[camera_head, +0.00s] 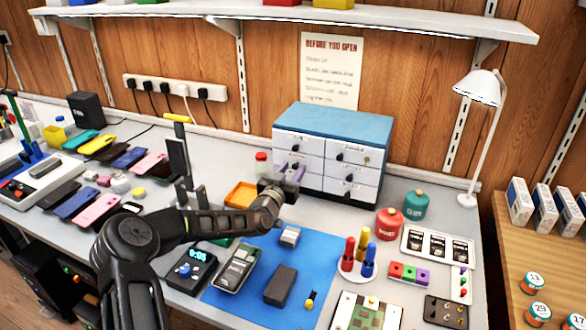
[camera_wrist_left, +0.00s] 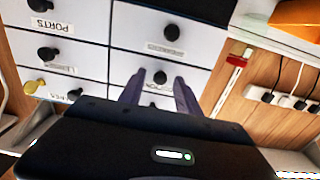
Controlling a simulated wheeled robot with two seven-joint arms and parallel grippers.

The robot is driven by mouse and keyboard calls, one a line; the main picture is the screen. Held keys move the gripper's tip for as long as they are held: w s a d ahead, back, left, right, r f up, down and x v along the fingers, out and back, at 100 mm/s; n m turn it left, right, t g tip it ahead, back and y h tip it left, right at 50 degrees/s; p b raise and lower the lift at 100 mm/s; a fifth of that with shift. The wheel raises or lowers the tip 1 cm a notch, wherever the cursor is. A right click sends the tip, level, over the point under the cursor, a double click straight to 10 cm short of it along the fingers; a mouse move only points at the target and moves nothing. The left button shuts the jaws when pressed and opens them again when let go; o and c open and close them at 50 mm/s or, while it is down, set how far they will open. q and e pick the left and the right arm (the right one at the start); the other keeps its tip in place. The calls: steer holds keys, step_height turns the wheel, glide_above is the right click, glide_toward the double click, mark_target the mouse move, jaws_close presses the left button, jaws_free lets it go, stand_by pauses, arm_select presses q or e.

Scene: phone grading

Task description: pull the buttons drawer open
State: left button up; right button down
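The drawer cabinet (camera_head: 335,117) has a blue top and two columns of white drawers with dark knobs, all seemingly shut. My left gripper (camera_head: 291,171) is in front of its left column, at about the middle row. In the left wrist view the two fingers (camera_wrist_left: 160,84) stand apart on either side of a dark knob (camera_wrist_left: 160,77), with nothing clearly gripped. The label by that knob is partly hidden by the fingers and I cannot read it surely. Another label reads PORTS (camera_wrist_left: 45,27). My right gripper is not in view.
An orange tray (camera_head: 241,194) and a red-capped jar (camera_head: 261,162) stand left of the cabinet. Red (camera_head: 390,223) and teal (camera_head: 415,205) bottles stand at its front right. A blue mat (camera_head: 325,262) with phones lies in front. A white lamp (camera_head: 480,90) stands right.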

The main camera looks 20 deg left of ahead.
arm_select(q)
steer(key=shift+w, duration=0.35)
steer(key=shift+c, duration=0.4)
jaws_close()
stand_by(0.9)
